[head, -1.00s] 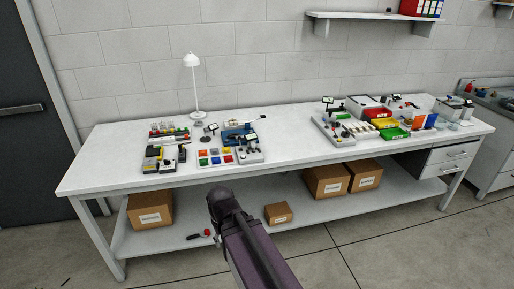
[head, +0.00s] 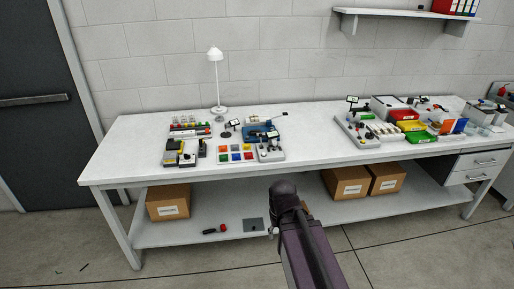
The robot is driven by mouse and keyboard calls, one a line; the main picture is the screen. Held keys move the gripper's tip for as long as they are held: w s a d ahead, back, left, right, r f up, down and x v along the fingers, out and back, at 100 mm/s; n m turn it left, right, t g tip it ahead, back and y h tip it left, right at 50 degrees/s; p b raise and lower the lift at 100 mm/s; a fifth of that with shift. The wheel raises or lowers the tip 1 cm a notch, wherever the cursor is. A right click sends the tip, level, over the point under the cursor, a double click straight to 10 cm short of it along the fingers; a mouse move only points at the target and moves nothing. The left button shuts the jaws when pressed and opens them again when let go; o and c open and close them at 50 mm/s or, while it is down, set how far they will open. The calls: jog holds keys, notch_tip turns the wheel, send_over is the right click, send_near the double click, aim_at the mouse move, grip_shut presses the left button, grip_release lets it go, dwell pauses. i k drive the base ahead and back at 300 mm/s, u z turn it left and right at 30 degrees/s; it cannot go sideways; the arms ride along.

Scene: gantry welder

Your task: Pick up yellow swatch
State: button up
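A white tray of small coloured square swatches (head: 236,160) lies on the workbench, left of its middle, near the front edge. The yellow swatch (head: 247,147) appears to be the one at the right end of the tray's back row; it is small in this view. Orange, red, green and blue squares are around it. My arm rises from the bottom of the picture in front of the bench, to the right of the tray. My gripper is not visible, so its fingers cannot be judged.
The white workbench (head: 310,128) has a clear stretch between the tray and the bins at right. Yellow-and-black devices (head: 183,153) stand left of the tray and a grey control box (head: 270,154) right of it. A white lamp (head: 215,80) stands behind.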

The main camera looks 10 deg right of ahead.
aim_at(246, 147)
jog(key=u, duration=0.05)
jog(key=i, duration=1)
jog(key=z, duration=0.15)
jog(key=k, duration=0.9)
jog(key=u, duration=0.15)
jog(key=i, duration=0.3)
